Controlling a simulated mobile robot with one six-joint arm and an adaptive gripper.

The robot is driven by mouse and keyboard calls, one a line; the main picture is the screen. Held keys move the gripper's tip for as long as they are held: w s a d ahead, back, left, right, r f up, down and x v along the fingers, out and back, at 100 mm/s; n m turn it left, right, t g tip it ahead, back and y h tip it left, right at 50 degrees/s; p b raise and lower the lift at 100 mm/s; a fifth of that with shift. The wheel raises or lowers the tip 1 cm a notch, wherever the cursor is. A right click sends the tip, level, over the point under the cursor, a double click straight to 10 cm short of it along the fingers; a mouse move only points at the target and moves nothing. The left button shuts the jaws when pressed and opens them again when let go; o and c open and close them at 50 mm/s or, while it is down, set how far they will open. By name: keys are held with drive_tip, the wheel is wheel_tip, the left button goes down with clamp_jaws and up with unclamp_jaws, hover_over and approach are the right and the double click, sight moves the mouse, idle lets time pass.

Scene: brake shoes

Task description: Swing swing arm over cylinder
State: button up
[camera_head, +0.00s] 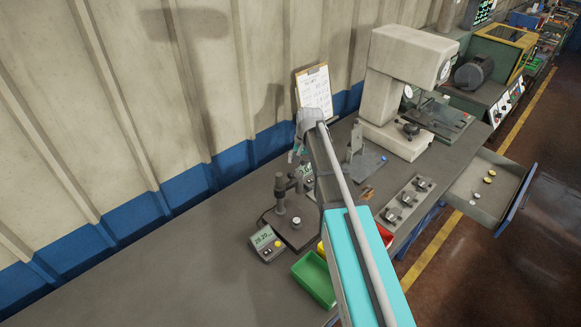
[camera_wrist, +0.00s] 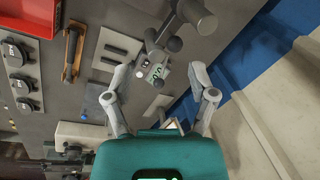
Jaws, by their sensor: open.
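My gripper (camera_wrist: 157,78) is open in the wrist view, its two grey fingers wide apart with nothing between the tips. In the head view my gripper (camera_head: 297,153) is above the back of the bench, beyond the gauge stand (camera_head: 280,195). The stand has a dark post and an arm on a dark base plate (camera_head: 272,219). A small pale cylinder (camera_head: 296,220) stands on this base. Dark rods and round knobs (camera_wrist: 175,44) show past the fingertips in the wrist view, apart from them. I cannot tell which rod is the swing arm. My arm hides part of the bench.
A digital display (camera_head: 267,243) and a green bin (camera_head: 314,279) are in front of the stand. A red bin (camera_head: 386,236), a row of round weights (camera_head: 408,201) and a large press (camera_head: 405,85) stand to the right. A clipboard (camera_head: 314,92) leans at the wall. The bench's left is clear.

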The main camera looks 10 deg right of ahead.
sight(291, 173)
drive_tip(key=shift+m, duration=0.4)
drive_tip(key=w, duration=0.1)
drive_tip(key=w+r, duration=0.1)
drive_tip(key=w+r+p, duration=0.1)
drive_tip(key=w, duration=0.1)
drive_tip(key=shift+s+f, duration=0.1)
drive_tip(key=shift+f, duration=0.05)
drive_tip(key=f+b, duration=0.4)
drive_tip(key=a+f+b, duration=0.1)
drive_tip(key=f+b, duration=0.3)
drive_tip(key=b, duration=0.1)
drive_tip(key=w+a+f+b, duration=0.1)
drive_tip(key=f+b, duration=0.3)
drive_tip(key=f, duration=0.1)
drive_tip(key=shift+w+a, duration=0.1)
idle(0.5)
clamp_jaws()
idle(0.5)
